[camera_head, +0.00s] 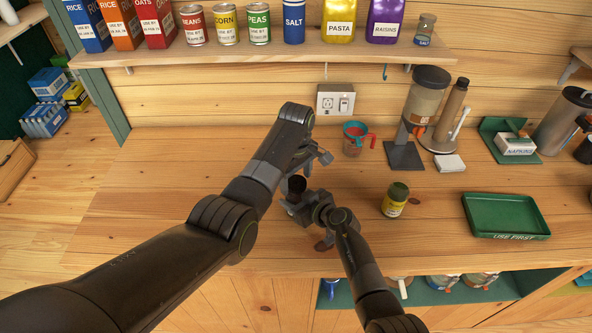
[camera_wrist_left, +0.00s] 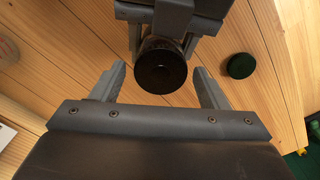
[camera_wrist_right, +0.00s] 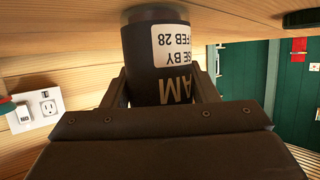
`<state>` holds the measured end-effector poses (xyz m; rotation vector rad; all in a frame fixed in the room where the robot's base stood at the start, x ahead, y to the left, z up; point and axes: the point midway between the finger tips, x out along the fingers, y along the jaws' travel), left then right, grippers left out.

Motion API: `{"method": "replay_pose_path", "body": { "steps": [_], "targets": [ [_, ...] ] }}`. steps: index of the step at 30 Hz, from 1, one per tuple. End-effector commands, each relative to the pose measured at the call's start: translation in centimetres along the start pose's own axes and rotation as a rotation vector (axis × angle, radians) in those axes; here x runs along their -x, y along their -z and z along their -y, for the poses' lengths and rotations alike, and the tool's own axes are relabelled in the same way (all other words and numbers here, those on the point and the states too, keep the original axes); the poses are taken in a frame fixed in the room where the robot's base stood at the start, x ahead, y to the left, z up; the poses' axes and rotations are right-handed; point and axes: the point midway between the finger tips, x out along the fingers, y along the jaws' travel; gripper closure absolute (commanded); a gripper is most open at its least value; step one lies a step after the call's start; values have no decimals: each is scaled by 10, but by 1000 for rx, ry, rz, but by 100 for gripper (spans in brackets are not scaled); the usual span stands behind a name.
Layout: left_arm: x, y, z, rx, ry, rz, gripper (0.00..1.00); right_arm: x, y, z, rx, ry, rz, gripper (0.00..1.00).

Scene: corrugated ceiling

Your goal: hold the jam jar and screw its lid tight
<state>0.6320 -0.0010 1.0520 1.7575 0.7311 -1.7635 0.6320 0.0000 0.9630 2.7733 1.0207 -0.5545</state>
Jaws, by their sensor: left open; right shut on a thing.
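The jam jar (camera_wrist_right: 158,60) is dark with a white label and is gripped between the fingers of my right gripper (camera_wrist_right: 162,85). In the right wrist view its lettering is upside down. In the head view the jar's dark top (camera_head: 297,184) shows between my two grippers. From above, in the left wrist view, I see a round black top, which looks like the lid (camera_wrist_left: 161,66). My left gripper (camera_wrist_left: 160,90) is open, its fingers apart on either side of the lid and not touching it. How tightly the lid sits cannot be told.
A red-and-teal measuring cup (camera_head: 354,138), a dispenser (camera_head: 425,95) and a green tray (camera_head: 506,214) stand farther off. The counter's left is clear.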

Motion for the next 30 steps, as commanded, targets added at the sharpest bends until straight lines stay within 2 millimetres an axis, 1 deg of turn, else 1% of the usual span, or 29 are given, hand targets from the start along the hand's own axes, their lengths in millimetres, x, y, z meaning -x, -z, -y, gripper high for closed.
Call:
{"method": "replay_pose_path", "body": {
  "steps": [7, 8, 18, 23, 26, 30],
  "targets": [
    [-1, 0, 0, 0, 0, 0, 32, 0, 2, 0, 1, -1, -3, 100],
    [-1, 0, 0, 0, 0, 0, 33, 0, 2, 0, 1, -1, -3, 100],
    [-1, 0, 0, 0, 0, 0, 77, 0, 2, 0, 1, 0, -3, 100],
    [-1, 0, 0, -47, 0, 0, 77, 0, 2, 0, 1, 0, -3, 100],
    [-1, 0, 0, -162, -1, 0, 77, 0, 2, 0, 1, 0, -3, 100],
    [-1, 0, 0, -393, -1, 0, 77, 0, 2, 0, 1, 0, -3, 100]
  ]
}}
